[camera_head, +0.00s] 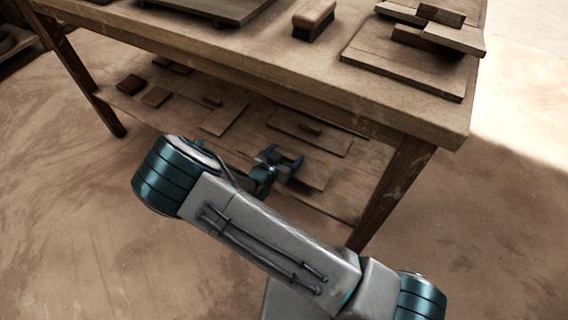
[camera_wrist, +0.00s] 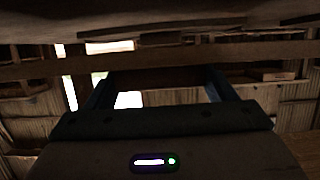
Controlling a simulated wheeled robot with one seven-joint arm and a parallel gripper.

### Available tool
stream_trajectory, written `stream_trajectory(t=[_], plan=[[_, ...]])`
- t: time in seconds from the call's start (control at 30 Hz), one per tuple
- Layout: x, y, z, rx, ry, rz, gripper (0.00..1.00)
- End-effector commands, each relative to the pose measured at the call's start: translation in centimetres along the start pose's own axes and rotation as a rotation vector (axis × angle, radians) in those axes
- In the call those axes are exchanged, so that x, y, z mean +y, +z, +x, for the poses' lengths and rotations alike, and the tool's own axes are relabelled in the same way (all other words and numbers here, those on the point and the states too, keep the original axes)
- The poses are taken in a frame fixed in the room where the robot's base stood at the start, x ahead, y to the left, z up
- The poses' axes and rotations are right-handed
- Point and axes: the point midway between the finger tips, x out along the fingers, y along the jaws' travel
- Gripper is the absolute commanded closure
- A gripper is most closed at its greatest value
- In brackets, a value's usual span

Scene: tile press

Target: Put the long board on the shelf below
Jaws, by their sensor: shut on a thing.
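My gripper (camera_head: 284,157) reaches in under the worktable, at the lower shelf (camera_head: 345,205). In the wrist view its two dark fingers (camera_wrist: 160,88) stand wide apart, with a dark brown wooden piece between them, which I take to be the long board (camera_wrist: 160,78). The gripper is shut on it. In the head view a flat board (camera_head: 313,176) shows right at the gripper, low over or on the shelf; I cannot tell whether it touches. My wrist and fingers hide part of it.
The tabletop (camera_head: 230,45) overhangs the shelf closely. Other boards (camera_head: 310,133) and small blocks (camera_head: 155,97) lie on the shelf. A table leg (camera_head: 392,190) stands right of my gripper. A brush-like block (camera_head: 313,19) and stacked boards (camera_head: 405,65) are on top.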

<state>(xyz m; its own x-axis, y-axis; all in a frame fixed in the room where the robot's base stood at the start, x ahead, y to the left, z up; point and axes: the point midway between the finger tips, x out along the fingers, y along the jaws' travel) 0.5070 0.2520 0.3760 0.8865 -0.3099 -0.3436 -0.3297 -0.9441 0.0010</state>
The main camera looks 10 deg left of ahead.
Motion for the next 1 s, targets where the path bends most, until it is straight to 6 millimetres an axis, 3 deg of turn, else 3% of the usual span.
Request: stream_trajectory(t=[0.13, 0.33, 0.73, 0.77, 0.8, 0.83, 1.0], plan=[[-0.1, 0.8, 0.6, 0.002, -0.001, -0.001, 0.58], [-0.1, 3.6, 1.6, 0.002, -0.001, -0.001, 0.58], [-0.1, 4.1, 1.7, 0.001, 0.0, 0.001, 0.58], [-0.1, 4.0, 1.7, 0.0, -0.001, 0.001, 0.17], [-0.1, 4.0, 1.7, 0.0, -0.001, 0.0, 0.06], [-0.1, 4.0, 1.7, 0.0, -0.001, 0.0, 0.01], [-0.1, 4.0, 1.7, 0.0, 0.0, 0.0, 0.01]])
